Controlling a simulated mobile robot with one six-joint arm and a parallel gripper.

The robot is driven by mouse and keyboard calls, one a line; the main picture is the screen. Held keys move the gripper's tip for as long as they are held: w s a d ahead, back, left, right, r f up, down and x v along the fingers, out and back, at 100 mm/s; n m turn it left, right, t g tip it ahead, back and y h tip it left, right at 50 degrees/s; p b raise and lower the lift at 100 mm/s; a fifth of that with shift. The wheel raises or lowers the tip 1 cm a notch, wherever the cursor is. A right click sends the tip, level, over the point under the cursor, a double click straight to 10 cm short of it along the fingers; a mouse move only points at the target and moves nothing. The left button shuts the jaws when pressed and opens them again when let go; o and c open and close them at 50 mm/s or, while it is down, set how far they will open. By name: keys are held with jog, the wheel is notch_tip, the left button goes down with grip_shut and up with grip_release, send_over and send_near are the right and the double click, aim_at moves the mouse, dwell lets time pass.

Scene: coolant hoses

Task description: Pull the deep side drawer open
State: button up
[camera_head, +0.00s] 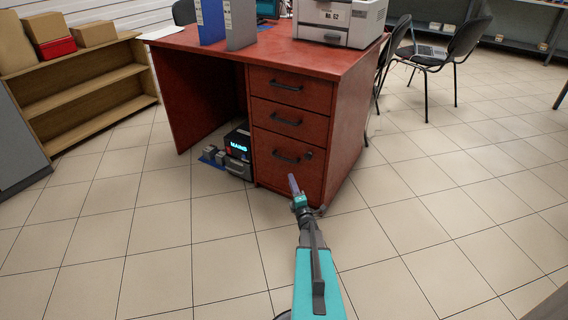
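The red desk (350,75) has a pedestal with three stacked drawers. The deep drawer (283,178) is the bottom and tallest one; its front looks flush with the pedestal, so it appears shut. It has a dark bar handle (286,157) and a small round lock at its upper right. My gripper (292,180) reaches up from below and overlaps the lower part of this drawer front in the picture, a little below the handle. Its fingers show as one thin grey-pink shape, so their opening is unclear. No contact with the handle shows.
A small computer box (237,150) with a lit display stands on the floor left of the pedestal, beside small grey blocks. A printer (338,20) and binders (225,22) stand on the desk. A wooden shelf (95,85) is left, chairs right. The tiled floor in front is clear.

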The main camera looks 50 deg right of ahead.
jog(key=shift+w, duration=0.1)
jog(key=b+x, duration=0.3)
jog(key=x, duration=1)
jog(key=shift+w+d, duration=0.15)
jog(key=shift+w, duration=0.1)
grip_shut()
